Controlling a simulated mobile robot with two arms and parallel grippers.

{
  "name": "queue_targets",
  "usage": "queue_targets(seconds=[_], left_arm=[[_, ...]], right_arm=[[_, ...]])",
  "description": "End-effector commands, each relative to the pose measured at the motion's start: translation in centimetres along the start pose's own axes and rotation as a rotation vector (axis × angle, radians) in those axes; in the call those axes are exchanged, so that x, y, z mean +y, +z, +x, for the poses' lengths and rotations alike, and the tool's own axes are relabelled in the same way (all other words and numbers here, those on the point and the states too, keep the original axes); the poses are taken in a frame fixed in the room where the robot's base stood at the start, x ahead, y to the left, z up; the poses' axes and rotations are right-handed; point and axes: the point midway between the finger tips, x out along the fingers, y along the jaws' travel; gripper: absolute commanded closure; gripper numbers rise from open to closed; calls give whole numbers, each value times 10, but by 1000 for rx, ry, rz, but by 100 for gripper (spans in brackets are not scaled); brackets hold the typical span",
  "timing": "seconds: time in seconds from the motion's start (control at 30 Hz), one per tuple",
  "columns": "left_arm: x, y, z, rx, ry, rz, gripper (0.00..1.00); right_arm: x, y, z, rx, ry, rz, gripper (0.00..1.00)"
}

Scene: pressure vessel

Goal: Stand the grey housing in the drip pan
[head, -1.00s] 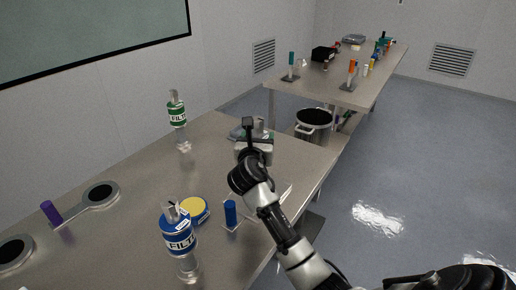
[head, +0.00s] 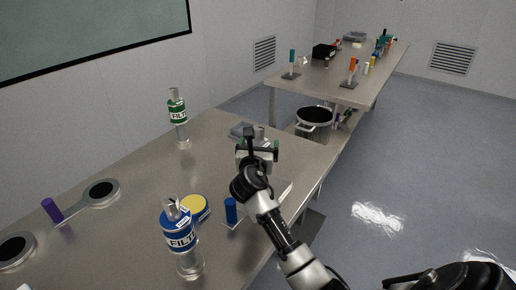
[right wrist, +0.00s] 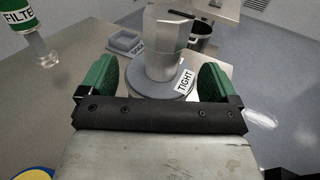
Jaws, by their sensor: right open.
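The grey housing (right wrist: 165,45) stands upright on a grey round disc (right wrist: 160,82) with a TIGHT label in the right wrist view. In the head view its top (head: 259,132) shows just behind my right gripper (head: 257,146). My right gripper, also in the right wrist view (right wrist: 160,80), is open, with a green finger pad toward each side of the housing. I cannot tell whether a pad touches it. A pale flat tray (head: 283,187), perhaps the drip pan, lies at the table's right edge, partly hidden by my right arm. My left gripper is not in view.
A small grey tray (head: 238,130) is behind the housing. A pot (head: 314,118) and second table (head: 330,75) are beyond.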

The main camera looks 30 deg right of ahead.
Motion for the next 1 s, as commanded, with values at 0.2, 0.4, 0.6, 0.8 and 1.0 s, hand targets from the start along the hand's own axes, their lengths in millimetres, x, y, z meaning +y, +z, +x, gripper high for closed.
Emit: queue_targets(seconds=[0.2,0.4,0.6,0.8,1.0], left_arm=[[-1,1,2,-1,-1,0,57],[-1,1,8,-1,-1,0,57],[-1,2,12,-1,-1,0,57],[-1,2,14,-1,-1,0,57],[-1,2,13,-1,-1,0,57]], right_arm=[[0,1,-19,0,2,1,8],[0,1,-63,0,2,2,8],[0,1,-100,1,1,2,8],[0,2,-118,0,0,1,8],[0,3,-120,-1,0,1,8]])
